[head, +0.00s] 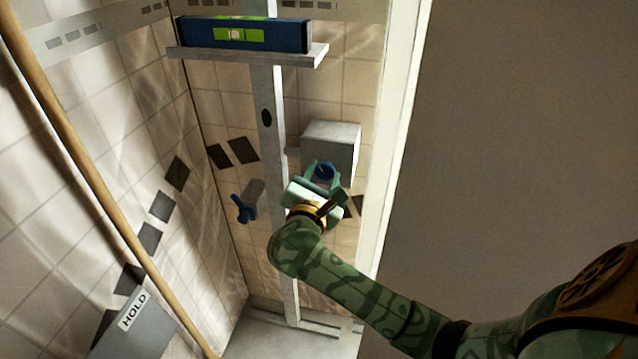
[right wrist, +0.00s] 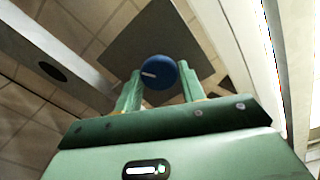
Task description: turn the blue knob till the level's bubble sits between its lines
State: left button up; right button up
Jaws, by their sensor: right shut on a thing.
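The blue knob (head: 324,170) sits on the front of a grey box on the tiled wall. My right gripper (head: 322,177) is shut on it. In the right wrist view the knob (right wrist: 161,73) shows between the two green fingers, with a short white mark on its face. The blue level (head: 275,36) lies along a grey shelf at the top. Its green vial window (head: 238,34) shows a pale bubble left of the window's middle; the lines are too small to place it against. My left gripper is not in view.
The shelf (head: 298,58) stands on a grey upright post (head: 282,180). A blue wing-shaped handle (head: 245,208) juts out left of the post. A grey box marked HOLD (head: 135,330) and a wooden pole (head: 90,170) are at the left. A pale panel edge (head: 395,150) stands close at the right.

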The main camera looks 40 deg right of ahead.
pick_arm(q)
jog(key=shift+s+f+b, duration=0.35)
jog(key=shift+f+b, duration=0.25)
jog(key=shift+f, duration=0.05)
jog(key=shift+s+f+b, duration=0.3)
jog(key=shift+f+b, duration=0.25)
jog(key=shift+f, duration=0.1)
pick_arm(e)
jog(key=shift+f+m, duration=0.1)
jog(key=shift+m, duration=1.2)
jog(key=o, duration=0.9)
jog(key=shift+o, duration=0.2)
pick_arm(q)
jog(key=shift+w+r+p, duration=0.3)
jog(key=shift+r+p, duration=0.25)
jog(key=shift+p, duration=0.05)
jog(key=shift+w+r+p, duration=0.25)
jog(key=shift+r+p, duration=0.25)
jog(key=shift+p, duration=0.1)
pick_arm(e)
jog(key=v, duration=1.6)
jog(key=shift+s, duration=0.15)
jog(key=shift+a, duration=0.2)
